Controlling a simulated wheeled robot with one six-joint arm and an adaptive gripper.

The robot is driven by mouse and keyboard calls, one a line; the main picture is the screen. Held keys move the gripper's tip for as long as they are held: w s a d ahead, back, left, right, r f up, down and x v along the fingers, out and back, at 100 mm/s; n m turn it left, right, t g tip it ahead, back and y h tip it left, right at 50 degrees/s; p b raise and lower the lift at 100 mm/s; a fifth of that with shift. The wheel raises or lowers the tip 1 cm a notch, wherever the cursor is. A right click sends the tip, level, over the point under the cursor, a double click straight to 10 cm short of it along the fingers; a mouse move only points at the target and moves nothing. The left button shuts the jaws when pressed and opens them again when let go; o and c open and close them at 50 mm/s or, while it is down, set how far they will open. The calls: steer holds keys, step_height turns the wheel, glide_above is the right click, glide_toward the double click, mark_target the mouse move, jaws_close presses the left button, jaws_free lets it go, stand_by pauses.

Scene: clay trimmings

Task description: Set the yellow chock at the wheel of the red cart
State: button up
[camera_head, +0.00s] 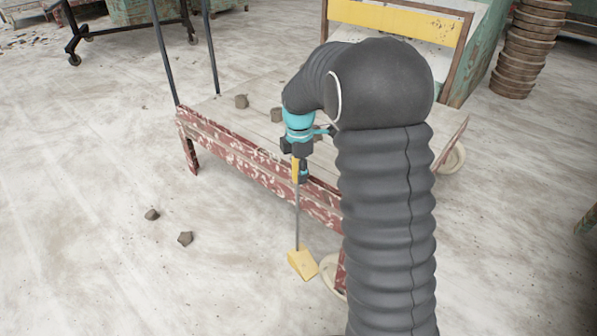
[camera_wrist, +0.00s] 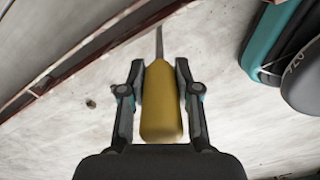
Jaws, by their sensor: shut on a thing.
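The yellow chock (camera_head: 302,264) is a wedge at floor level, on the end of a thin grey rod with a yellow handle. My gripper (camera_head: 298,170) is shut on that handle (camera_wrist: 162,105), with one finger on each side in the wrist view; the rod (camera_wrist: 159,42) runs on beyond it. The red cart (camera_head: 250,157) has chipped red paint and a flat bed. Its near cream wheel (camera_head: 331,275) is partly hidden by my arm. The chock is just left of this wheel; I cannot tell whether they touch or whether the chock rests on the floor.
A stack of round brown pans (camera_head: 525,50) stands at the back right. The left floor is mostly clear.

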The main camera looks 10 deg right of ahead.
steer(key=shift+s+f, duration=0.15)
steer(key=shift+f, duration=0.1)
steer(key=o, duration=1.2)
steer(key=shift+c, duration=0.2)
step_height(320, 180, up, 12)
steer(key=shift+f, duration=0.15)
steer(key=s+r+m+t+p, duration=0.2)
steer(key=s+r+m+p, duration=0.3)
steer(key=s+r+m, duration=0.6)
steer(key=s+r+m+t+p, duration=0.2)
steer(key=s+m+p, duration=0.3)
steer(key=s, duration=1.4)
steer(key=m+t, duration=0.1)
steer(key=m, duration=0.2)
steer(key=shift+s+a+m+t, duration=0.3)
steer(key=shift+s+a+m, duration=0.05)
steer(key=shift+a+m, duration=0.05)
